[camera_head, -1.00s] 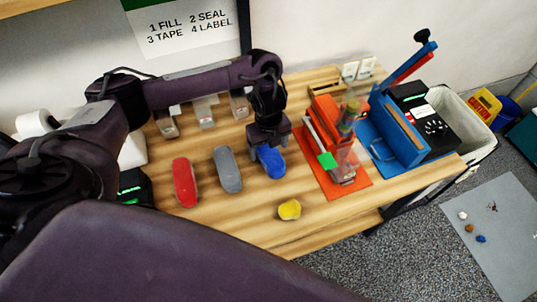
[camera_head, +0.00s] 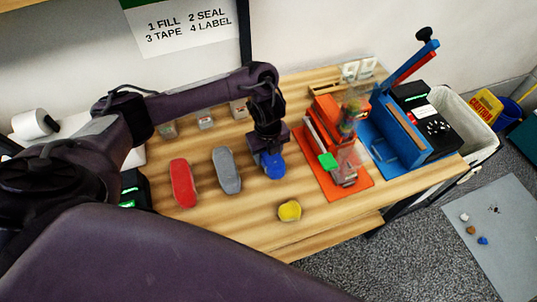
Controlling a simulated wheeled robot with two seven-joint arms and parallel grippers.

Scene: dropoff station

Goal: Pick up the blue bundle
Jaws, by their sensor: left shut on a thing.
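The blue bundle (camera_head: 272,165) is on the wooden table, or just above it, right of the grey bundle. My left gripper (camera_head: 266,150) comes down from above and is shut on the blue bundle. The gripper covers the bundle's upper part, and I cannot tell whether its underside touches the table. My right gripper is not in view.
A grey bundle (camera_head: 227,170) and a red bundle (camera_head: 183,183) lie left of it. A yellow lump (camera_head: 289,211) lies in front. An orange device (camera_head: 335,165) and a blue sealer (camera_head: 400,135) stand to the right.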

